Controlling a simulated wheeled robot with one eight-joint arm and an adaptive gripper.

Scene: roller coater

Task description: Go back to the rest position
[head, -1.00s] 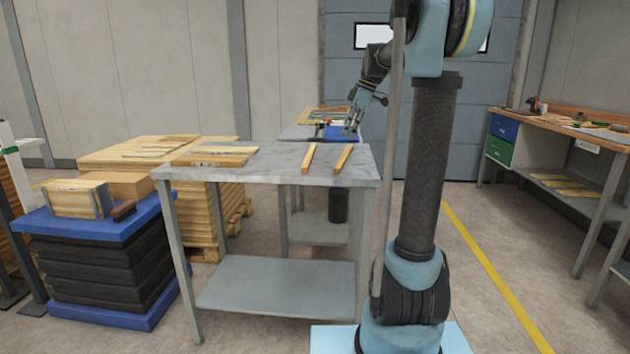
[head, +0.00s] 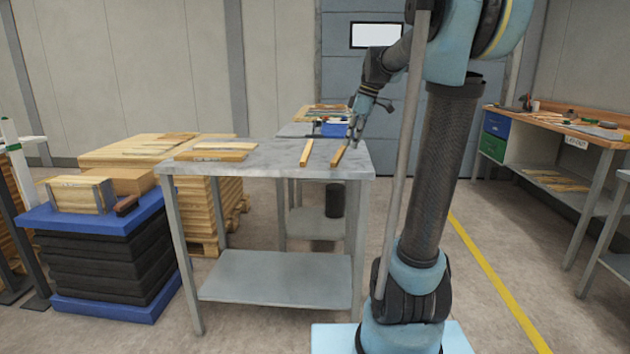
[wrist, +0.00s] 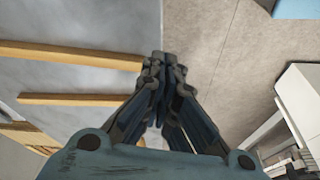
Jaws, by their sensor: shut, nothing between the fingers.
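My gripper (head: 352,143) is shut and empty. In the head view it hangs, pointing down, at the right end of the grey work table (head: 270,158). In the wrist view the gripper's fingers (wrist: 163,68) are together over the table's edge, with bare floor to the right. Two narrow wooden strips lie on the table near the gripper: a left strip (head: 306,153) and a right strip (head: 338,156). In the wrist view, the end of one strip (wrist: 70,54) lies close beside the fingertips; I cannot tell the height gap.
More boards (head: 215,152) lie on the table's left part. A blue-topped stack (head: 95,220) and a wood pallet pile (head: 140,150) stand left. A second table with a blue bin (head: 333,130) is behind. A workbench (head: 570,128) stands right; floor between is clear.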

